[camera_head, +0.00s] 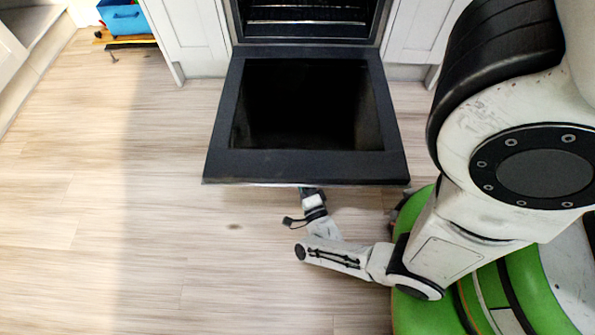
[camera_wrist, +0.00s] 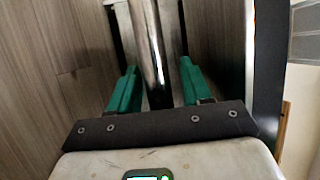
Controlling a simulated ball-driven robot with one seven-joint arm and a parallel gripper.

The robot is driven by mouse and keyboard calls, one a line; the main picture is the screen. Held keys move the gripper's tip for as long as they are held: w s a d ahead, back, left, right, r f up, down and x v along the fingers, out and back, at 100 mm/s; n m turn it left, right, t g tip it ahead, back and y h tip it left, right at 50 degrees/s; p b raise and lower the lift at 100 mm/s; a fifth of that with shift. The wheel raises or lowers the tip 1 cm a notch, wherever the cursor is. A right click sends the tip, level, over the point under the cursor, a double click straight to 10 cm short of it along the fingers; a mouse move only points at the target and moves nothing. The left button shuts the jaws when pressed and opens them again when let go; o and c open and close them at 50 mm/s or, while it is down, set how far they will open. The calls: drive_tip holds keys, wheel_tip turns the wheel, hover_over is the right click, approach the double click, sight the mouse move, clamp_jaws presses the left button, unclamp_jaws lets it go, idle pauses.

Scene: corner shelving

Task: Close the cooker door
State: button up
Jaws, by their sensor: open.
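The cooker door (camera_head: 222,125) is dark with a glass panel and hangs fully open, lying about level in front of the cooker (camera_head: 306,36). My gripper (camera_wrist: 157,80) is open, with one green finger on each side of a shiny metal bar, which looks like the door handle (camera_wrist: 147,40). I cannot tell whether either finger touches the bar. In the head view my wrist is just below the door's front edge, and the fingers are mostly hidden under the door.
White cabinets (camera_head: 190,30) flank the cooker. A blue box (camera_head: 122,18) stands at the far left near a shelf unit. The wood floor (camera_head: 110,210) left of the door is clear. My arm and green base fill the right side.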

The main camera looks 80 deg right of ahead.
drive_tip(key=shift+c, duration=0.5)
clamp_jaws()
